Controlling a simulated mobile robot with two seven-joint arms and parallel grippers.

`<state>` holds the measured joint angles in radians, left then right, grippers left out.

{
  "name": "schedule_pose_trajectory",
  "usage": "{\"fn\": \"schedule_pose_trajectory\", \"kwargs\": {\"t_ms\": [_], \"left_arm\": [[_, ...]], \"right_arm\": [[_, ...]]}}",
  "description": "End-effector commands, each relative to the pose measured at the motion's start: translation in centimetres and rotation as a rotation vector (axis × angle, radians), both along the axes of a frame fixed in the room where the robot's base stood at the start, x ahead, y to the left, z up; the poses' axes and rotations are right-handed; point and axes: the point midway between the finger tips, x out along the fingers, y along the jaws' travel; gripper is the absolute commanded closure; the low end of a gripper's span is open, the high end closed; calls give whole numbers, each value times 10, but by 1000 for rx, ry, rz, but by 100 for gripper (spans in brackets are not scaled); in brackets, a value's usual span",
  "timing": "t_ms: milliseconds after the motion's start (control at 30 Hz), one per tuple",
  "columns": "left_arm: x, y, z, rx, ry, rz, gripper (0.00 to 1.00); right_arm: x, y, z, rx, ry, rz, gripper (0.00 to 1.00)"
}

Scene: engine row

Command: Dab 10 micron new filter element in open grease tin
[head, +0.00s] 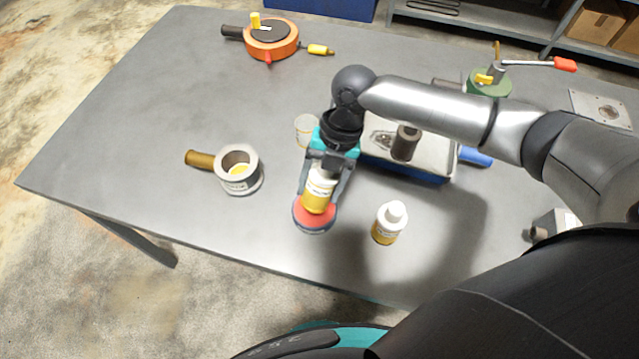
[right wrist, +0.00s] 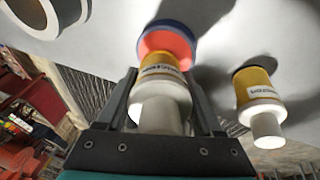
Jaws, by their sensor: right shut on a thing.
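My right gripper (head: 320,188) is shut on a filter element (head: 318,192), yellow with a white end and a pale label, too small to read surely. It also shows in the right wrist view (right wrist: 160,92), held upright between the fingers. Its yellow end is down over a round, low tin with a red top and dark blue rim (head: 314,217), apparently the open grease tin, also in the right wrist view (right wrist: 165,42). I cannot tell whether the end touches the red surface. A similar yellow and white element (head: 389,222) stands apart to the right. My left gripper is not in view.
A grey cup (head: 239,170) with a brown handle stands left. A small clear cup (head: 306,129) and a tray (head: 440,158) stand behind my gripper. An orange round housing (head: 271,39) and a green one (head: 489,83) stand farther back.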

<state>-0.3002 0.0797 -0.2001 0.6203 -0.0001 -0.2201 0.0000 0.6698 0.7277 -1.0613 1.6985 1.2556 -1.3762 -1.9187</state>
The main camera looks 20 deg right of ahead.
Motion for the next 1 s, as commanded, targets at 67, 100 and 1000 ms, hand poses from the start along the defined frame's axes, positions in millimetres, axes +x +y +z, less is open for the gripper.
{"fn": "schedule_pose_trajectory", "kwargs": {"t_ms": [67, 100, 1000], "left_arm": [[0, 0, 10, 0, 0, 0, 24], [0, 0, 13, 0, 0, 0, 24], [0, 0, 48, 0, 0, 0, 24]], "right_arm": [[0, 0, 11, 1, -1, 1, 87], [0, 0, 14, 1, -1, 1, 87], [0, 0, 50, 1, -2, 0, 87]]}}
